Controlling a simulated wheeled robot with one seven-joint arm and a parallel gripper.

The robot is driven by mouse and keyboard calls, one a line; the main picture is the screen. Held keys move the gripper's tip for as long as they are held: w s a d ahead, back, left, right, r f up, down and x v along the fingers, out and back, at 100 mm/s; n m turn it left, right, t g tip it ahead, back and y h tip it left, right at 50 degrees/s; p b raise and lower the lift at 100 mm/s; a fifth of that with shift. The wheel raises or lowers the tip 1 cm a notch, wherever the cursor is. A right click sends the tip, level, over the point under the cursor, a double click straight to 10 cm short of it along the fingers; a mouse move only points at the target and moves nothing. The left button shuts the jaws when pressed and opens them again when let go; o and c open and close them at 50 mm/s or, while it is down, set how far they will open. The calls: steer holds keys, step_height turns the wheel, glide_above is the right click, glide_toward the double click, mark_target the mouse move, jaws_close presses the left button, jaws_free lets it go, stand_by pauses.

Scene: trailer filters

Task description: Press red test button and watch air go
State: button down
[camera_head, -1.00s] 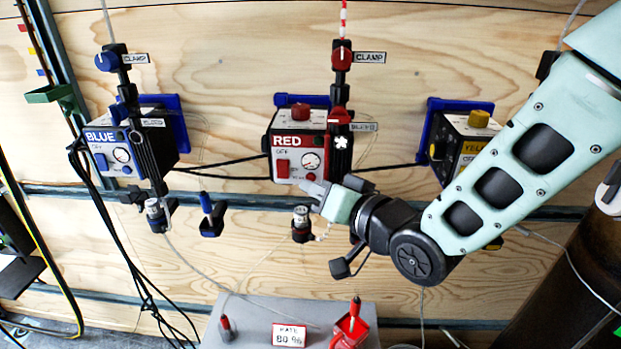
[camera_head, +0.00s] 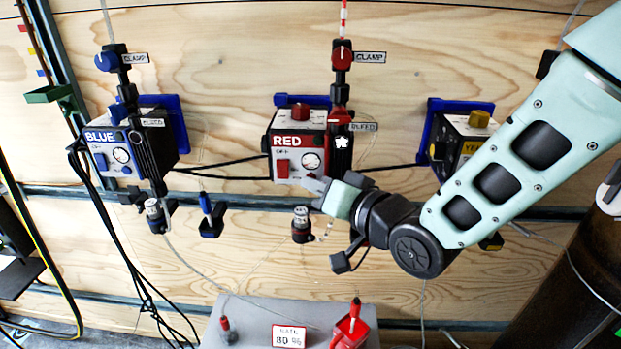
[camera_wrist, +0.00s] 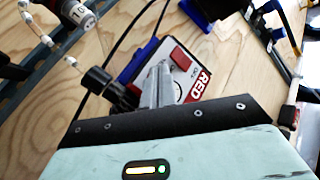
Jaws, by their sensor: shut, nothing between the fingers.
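The red unit (camera_head: 313,150) is a box on the wall with a white front marked RED. A red block-shaped button (camera_head: 300,112) sits on its top, and a red square switch (camera_head: 282,168) sits low on its front by OFF lettering. I cannot tell which one is the test button. In the wrist view my gripper (camera_wrist: 160,76) overlaps the unit's front, with the red switch (camera_wrist: 181,60) just past the tips. Contact cannot be told. The gauge is partly hidden there.
The blue unit (camera_head: 110,150) is at left and the yellow unit (camera_head: 468,140) at right, partly behind my arm. Cables cross between units. A grey box (camera_head: 250,322) with a rate sign stands below.

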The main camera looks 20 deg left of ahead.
stand_by(0.5)
steer(key=shift+s+d+b, duration=0.15)
steer(key=shift+s+b, duration=0.2)
steer(key=shift+s, duration=0.35)
steer(key=shift+s+d+b, duration=0.2)
steer(key=shift+s+b, duration=0.05)
steer(key=shift+s, duration=0.55)
steer(key=shift+s+d+b, duration=0.2)
steer(key=shift+s, duration=0.65)
steer(key=shift+s+d+b, duration=0.2)
steer(key=shift+s+b, duration=0.05)
steer(key=shift+s, duration=0.55)
steer(key=s+d+f+n+g+h+p, duration=0.1)
steer(key=s+d+g+h, duration=0.3)
steer(key=d, duration=0.9)
steer(key=s+d+f+n+g+h+p, duration=0.1)
steer(key=s+d+g+h, duration=0.3)
steer(key=s+d+h, duration=0.5)
steer(key=s+d+n, duration=0.1)
steer(key=s+d, duration=0.1)
steer(key=d, duration=0.2)
steer(key=shift+d+p, duration=0.25)
steer(key=shift+p, duration=0.1)
steer(key=shift+s, duration=0.1)
stand_by(1.3)
